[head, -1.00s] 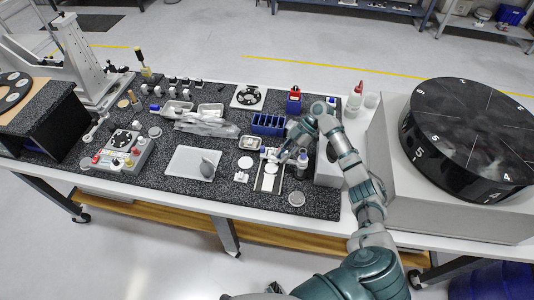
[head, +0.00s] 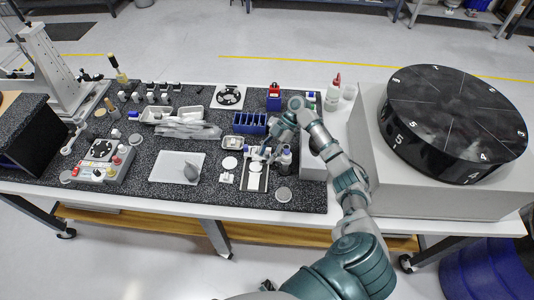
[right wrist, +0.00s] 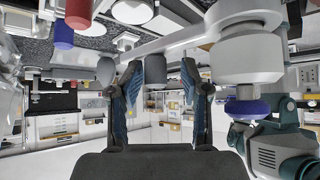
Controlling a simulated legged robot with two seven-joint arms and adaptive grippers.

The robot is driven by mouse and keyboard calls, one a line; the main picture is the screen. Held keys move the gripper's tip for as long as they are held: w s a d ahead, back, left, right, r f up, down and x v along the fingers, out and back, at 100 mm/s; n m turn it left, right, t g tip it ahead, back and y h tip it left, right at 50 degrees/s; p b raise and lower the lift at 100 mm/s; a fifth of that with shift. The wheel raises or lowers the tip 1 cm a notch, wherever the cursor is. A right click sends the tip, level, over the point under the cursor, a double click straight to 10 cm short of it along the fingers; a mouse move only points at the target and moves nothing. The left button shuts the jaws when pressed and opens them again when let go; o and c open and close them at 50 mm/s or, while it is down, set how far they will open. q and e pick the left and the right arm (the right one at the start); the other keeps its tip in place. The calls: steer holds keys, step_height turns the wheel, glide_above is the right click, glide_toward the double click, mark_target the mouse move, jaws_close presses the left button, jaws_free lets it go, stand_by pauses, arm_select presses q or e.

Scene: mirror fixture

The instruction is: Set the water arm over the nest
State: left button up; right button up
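In the head view, a black plate with white round pads (head: 255,172) lies near the front right of the speckled mat; I cannot tell which pad is the nest. My right gripper (head: 270,152) is low over its far right edge, partly hidden by its own wrist. In the right wrist view, my right gripper (right wrist: 162,95) is open, its two dark fingers apart. A pale bar, which looks like the water arm (right wrist: 180,38), crosses just beyond the fingers. A grey cylinder (right wrist: 155,73) shows between them; contact is unclear. My left gripper is not in view.
A white tray (head: 166,166) lies left. A large black drum (head: 440,145) stands right.

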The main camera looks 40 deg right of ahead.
steer(key=v, duration=1.2)
steer(key=shift+w+f, duration=0.1)
